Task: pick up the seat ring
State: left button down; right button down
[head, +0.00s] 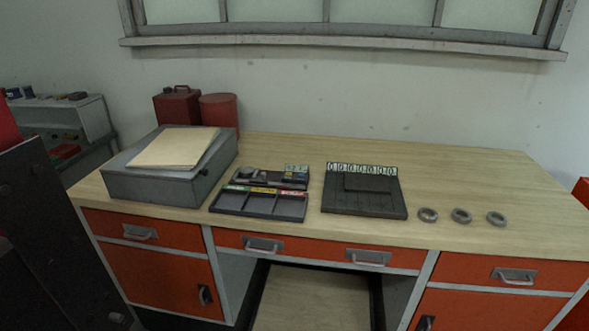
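Three small grey metal rings lie flat in a row at the right front of the wooden bench top: a left ring (428,220), a middle ring (461,221) and a right ring (496,223). They look alike at this size, and I cannot tell which is the seat ring. They lie apart from each other, with nothing touching them. Neither of my grippers shows in the head view.
Left of the rings are a black tray with numbered slots (365,206) and a black compartment tray (259,205). A grey box with papers (155,183), a red can (177,107) and a red cylinder (219,112) stand left. The bench top (460,175) behind the rings is clear.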

aim_at(425, 219)
jog(key=i+l+z, duration=0.4)
jog(key=l, duration=0.15)
jog(key=i+l+z, duration=0.4)
jog(key=k+l, duration=0.1)
jog(key=l, duration=0.05)
